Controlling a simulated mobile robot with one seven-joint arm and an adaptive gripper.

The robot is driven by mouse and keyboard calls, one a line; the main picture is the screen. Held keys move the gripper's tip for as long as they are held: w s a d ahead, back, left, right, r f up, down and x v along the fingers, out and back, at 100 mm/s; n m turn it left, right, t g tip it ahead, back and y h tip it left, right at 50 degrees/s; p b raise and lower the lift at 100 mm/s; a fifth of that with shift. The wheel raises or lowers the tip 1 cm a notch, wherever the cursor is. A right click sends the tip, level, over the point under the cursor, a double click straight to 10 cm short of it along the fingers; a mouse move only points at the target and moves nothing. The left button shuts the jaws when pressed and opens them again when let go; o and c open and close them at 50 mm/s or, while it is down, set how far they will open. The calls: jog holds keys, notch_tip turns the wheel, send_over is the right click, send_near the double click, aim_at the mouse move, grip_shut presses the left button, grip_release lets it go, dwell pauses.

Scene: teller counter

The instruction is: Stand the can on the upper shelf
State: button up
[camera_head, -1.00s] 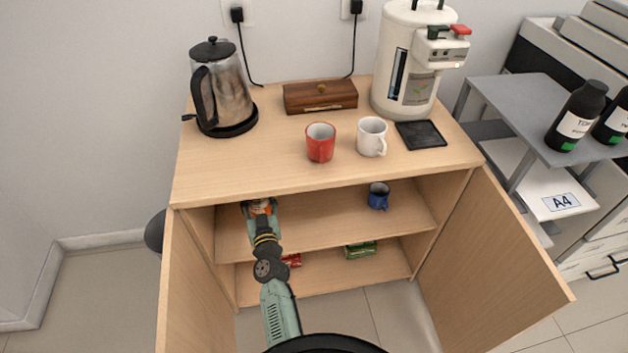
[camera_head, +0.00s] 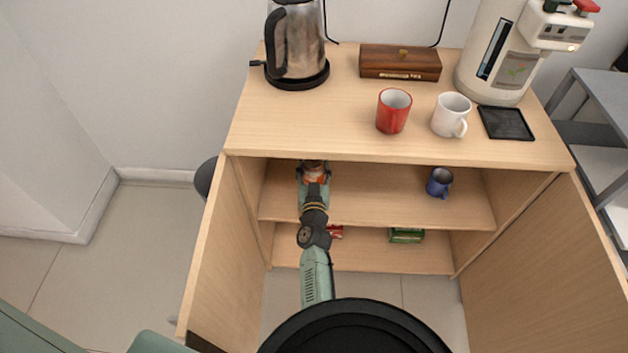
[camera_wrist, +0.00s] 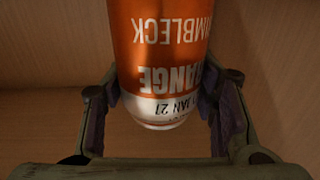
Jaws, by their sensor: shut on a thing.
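An orange and white can (camera_wrist: 160,60) is between the two fingers of my gripper (camera_wrist: 160,115) in the wrist view, its lettering upside down in that picture. My gripper is shut on it. In the head view my gripper (camera_head: 313,178) reaches into the left part of the upper shelf (camera_head: 380,200) of the open cabinet, and only a bit of the orange can (camera_head: 315,171) shows there. The cabinet top's edge hides the rest. I cannot tell whether the can's base touches the shelf.
A blue mug (camera_head: 439,183) stands on the upper shelf to the right. A green box (camera_head: 406,235) and a red item (camera_head: 335,231) are on the lower shelf. Open doors flank the cabinet on the left (camera_head: 225,250) and right (camera_head: 545,260). The shelf between my gripper and the mug is clear.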

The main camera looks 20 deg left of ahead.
jog(key=shift+f+b, duration=1.85)
jog(key=shift+f, duration=0.05)
jog(key=shift+r, duration=0.15)
jog(key=o, duration=1.5)
jog(key=shift+f, duration=0.25)
